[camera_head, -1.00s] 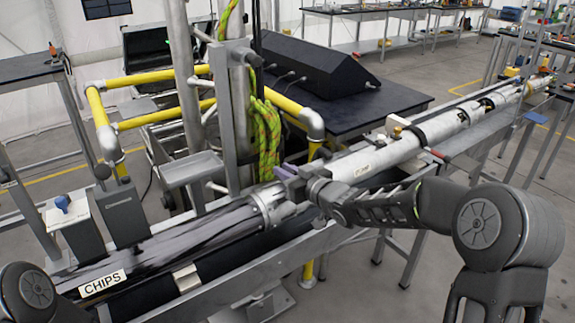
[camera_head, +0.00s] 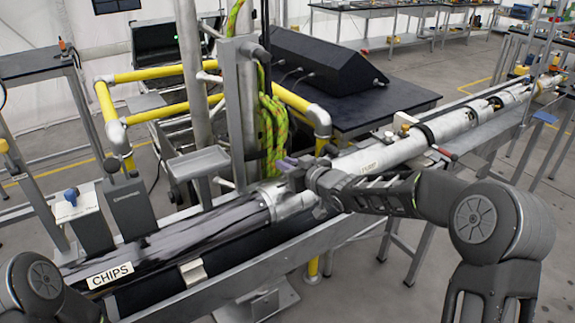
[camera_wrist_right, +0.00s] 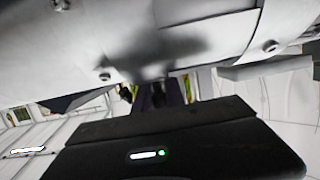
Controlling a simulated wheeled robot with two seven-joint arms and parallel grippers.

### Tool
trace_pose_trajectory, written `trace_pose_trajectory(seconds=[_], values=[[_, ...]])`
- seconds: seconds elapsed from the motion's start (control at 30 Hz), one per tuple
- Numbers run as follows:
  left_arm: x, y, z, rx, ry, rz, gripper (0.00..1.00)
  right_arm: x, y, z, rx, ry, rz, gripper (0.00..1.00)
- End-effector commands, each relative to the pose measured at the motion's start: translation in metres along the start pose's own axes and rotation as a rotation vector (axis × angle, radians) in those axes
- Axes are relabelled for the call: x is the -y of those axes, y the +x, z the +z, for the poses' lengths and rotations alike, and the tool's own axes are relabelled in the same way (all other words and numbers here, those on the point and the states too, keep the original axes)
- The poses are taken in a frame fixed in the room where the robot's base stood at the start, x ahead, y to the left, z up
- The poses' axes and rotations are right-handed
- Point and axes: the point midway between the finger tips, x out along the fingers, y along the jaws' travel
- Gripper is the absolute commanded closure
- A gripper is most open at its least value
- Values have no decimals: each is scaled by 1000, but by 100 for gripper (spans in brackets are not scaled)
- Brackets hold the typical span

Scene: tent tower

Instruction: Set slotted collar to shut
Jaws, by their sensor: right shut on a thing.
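The slotted collar (camera_head: 287,203) is a silver metal ring with finger-like slots, around the joint between the tube labelled CHIPS (camera_head: 150,245) and the pale tube (camera_head: 390,152). My right gripper (camera_head: 287,168) is at the collar's upper side and shut on part of it; its jaws hide the part held. In the right wrist view, the purple-grey fingers (camera_wrist_right: 158,96) show small below the large pale curved metal (camera_wrist_right: 200,45), over my dark gripper body. Whether the collar is open or shut is unclear. My left gripper is out of view; only a left arm joint shows at lower left.
A grey upright post (camera_head: 240,110) with green-yellow rope (camera_head: 272,130) stands just behind the collar. Yellow rails (camera_head: 165,112) and a black sloped console (camera_head: 320,62) are behind. A grey beam (camera_head: 240,262) runs along the front. Open floor lies at right.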

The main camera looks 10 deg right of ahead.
Motion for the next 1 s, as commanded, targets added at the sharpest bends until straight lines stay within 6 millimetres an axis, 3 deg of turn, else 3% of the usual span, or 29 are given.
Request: trace_pose_trajectory(seconds=[0.03, 0.3, 0.63, 0.77, 1.0], values=[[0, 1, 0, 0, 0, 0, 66, 2, 1, 13, 24, 3, -3, 84], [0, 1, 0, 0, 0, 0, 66, 1, 0, 9, 16, 2, -2, 63], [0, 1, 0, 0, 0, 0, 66, 0, -4, 6, 10, 1, -1, 63], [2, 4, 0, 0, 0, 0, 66, 0, -17, 6, 10, 1, 1, 63], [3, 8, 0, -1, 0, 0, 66, 0, -57, 6, 11, 1, 1, 63]])
